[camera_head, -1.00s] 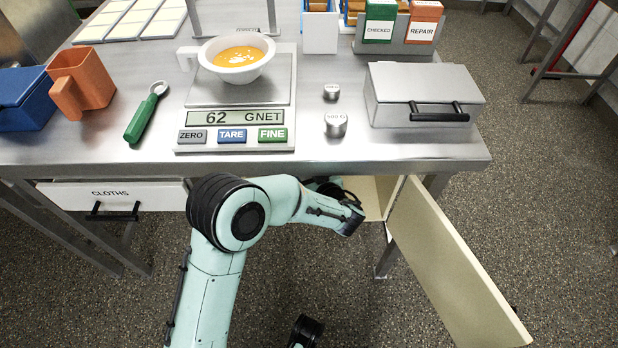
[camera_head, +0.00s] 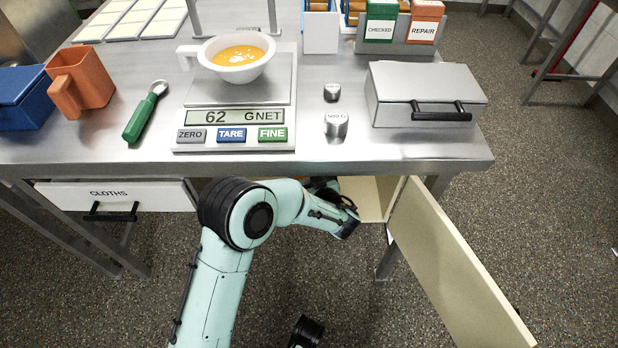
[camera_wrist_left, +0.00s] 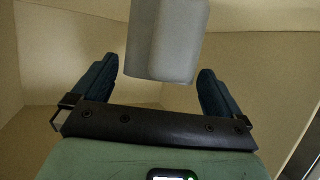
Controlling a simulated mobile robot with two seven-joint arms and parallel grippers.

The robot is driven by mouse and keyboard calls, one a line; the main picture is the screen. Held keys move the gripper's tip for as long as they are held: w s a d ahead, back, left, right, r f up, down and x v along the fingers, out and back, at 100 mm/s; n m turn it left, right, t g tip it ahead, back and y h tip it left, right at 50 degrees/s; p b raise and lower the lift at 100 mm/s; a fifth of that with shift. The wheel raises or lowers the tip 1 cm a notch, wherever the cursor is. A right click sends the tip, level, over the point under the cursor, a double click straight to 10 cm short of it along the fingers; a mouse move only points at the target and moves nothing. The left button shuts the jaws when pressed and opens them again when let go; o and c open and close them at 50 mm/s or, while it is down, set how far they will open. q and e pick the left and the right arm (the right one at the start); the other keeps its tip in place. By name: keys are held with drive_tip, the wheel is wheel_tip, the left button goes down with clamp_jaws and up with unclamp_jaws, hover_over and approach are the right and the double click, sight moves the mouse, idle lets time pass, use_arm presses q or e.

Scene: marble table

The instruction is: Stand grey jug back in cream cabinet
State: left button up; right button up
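The grey jug (camera_wrist_left: 165,40) shows as a plain grey body at the top middle of the left wrist view, inside the cream cabinet (camera_wrist_left: 50,50). Its upper part is cut off by the frame. My left gripper (camera_wrist_left: 160,78) has its two dark fingers spread on either side of the jug's lower end, with a narrow gap visible at the left finger. It looks open, and contact is not visible. In the head view, my left arm reaches under the table into the cabinet, whose door (camera_head: 450,265) stands open; the jug and fingers are hidden there.
The metal tabletop (camera_head: 400,150) overhangs the cabinet. A drawer marked CLOTHS (camera_head: 120,195) is left of my arm. On top are a scale (camera_head: 235,118) with a soup bowl (camera_head: 236,58), weights, an orange mug (camera_head: 82,82) and a metal box (camera_head: 425,95).

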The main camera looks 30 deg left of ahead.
use_arm(q)
drive_tip(key=shift+r, duration=0.1)
drive_tip(key=shift+s+d+r, duration=0.15)
drive_tip(key=shift+d+r, duration=0.05)
drive_tip(key=shift+d, duration=0.1)
drive_tip(key=p+v, duration=0.2)
drive_tip(key=v, duration=0.9)
drive_tip(key=shift+s, duration=0.2)
use_arm(e)
drive_tip(key=shift+t, duration=0.8)
drive_tip(key=w, duration=0.1)
drive_tip(key=w+r, duration=0.1)
drive_tip(key=w, duration=0.1)
drive_tip(key=w+r, duration=0.1)
drive_tip(key=shift+w+a+r, duration=0.15)
drive_tip(key=shift+w+a, duration=0.1)
use_arm(q)
drive_tip(key=shift+d, duration=0.1)
